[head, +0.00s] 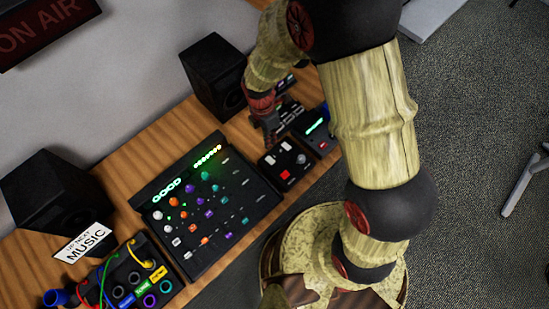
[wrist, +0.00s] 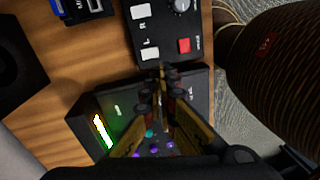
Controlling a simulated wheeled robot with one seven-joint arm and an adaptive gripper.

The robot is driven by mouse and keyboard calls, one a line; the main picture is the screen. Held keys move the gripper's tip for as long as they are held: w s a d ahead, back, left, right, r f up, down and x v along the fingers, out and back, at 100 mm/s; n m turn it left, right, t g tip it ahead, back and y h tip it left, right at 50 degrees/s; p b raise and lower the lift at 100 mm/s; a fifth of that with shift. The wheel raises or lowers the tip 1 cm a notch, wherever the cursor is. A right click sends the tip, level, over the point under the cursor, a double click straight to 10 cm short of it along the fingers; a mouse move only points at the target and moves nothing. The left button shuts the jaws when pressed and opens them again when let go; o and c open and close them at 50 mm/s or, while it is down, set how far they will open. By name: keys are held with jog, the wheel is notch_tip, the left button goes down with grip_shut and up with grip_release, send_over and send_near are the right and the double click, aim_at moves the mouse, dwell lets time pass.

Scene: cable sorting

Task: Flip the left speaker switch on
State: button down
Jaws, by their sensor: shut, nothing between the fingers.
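The black speaker switch box (head: 287,176) lies on the wooden desk; it also shows at the top of the wrist view (wrist: 169,44). It has two white switches, a red button (wrist: 184,45) and a round knob (wrist: 181,4). The left switch (wrist: 149,54), by the letter L, is nearest my fingers; the right switch (wrist: 141,12) is farther up. I cannot tell either switch's position. My gripper (wrist: 163,76) is shut and empty, its tips near the box's edge beside the left switch. Contact cannot be told. In the head view my gripper (head: 270,138) is just behind the box.
A mixer (head: 208,205) with lit green displays stands left of the box. Another small device (head: 319,136) is to its right. Two black speakers (head: 215,72) (head: 62,190) stand along the wall. A cable panel (head: 130,284) is at lower left.

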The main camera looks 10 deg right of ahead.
aim_at(271, 161)
jog(key=shift+w+n, duration=0.15)
jog(key=shift+n, duration=0.65)
jog(key=f, duration=0.4)
jog(key=s+f+b, duration=0.1)
jog(key=f, duration=0.4)
jog(key=f+b, duration=0.1)
jog(key=f, duration=0.3)
jog(key=shift+s+d+f, duration=0.2)
jog(key=shift+d+f, duration=0.15)
jog(key=shift+d, duration=0.05)
jog(key=shift+f, duration=0.1)
jog(key=shift+s+d+f, duration=0.1)
jog(key=shift+s+f, duration=0.1)
jog(key=shift+f, duration=0.2)
jog(key=shift+w+a+r, duration=0.3)
jog(key=shift+w+a, duration=0.1)
jog(key=shift+w, duration=0.25)
jog(key=shift+r, duration=0.1)
